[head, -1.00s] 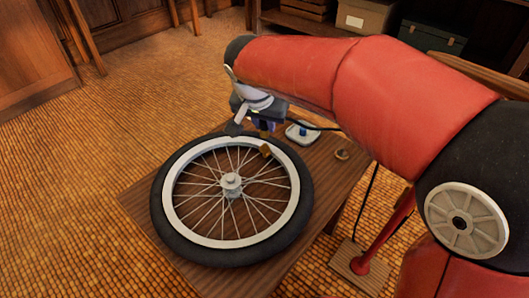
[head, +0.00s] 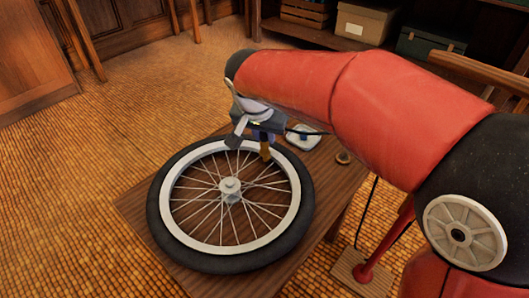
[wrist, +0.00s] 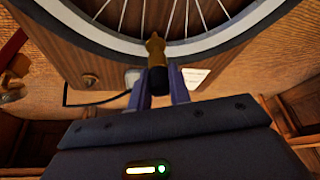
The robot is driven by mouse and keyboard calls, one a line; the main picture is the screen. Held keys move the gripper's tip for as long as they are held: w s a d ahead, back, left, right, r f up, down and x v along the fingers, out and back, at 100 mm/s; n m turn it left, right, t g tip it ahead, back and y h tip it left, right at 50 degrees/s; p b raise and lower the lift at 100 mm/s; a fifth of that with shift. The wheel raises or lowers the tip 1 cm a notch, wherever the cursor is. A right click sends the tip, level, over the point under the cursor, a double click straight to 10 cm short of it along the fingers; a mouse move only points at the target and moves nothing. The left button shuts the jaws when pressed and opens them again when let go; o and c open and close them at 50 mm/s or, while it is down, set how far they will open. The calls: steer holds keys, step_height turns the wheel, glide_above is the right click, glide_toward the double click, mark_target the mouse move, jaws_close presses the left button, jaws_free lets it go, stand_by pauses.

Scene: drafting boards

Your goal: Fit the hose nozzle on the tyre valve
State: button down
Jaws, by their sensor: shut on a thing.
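A thin black hose (head: 371,200) hangs near a red pump (head: 378,262) on a wooden base. Shelves with boxes stand behind.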

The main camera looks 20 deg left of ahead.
steer(key=shift+f+b, duration=0.7)
steer(key=shift+f, duration=0.2)
steer(key=c, duration=1.2)
jaws_free()
steer(key=shift+r, duration=0.15)
steer(key=p+v, duration=0.2)
steer(key=v, duration=0.6)
steer(key=s+d+r+p, duration=0.1)
steer(key=d+r+p, duration=0.15)
steer(key=d, duration=0.75)
steer(key=s+d+r+p, duration=0.1)
steer(key=d+r+p, duration=0.15)
steer(key=d, duration=0.65)
steer(key=s+d+t+p, duration=0.1)
steer(key=s+d+p, duration=0.3)
steer(key=s+d, duration=0.7)
steer(key=d, duration=0.4)
steer(key=shift+s+f, duration=0.15)
steer(key=shift+f, duration=0.2)
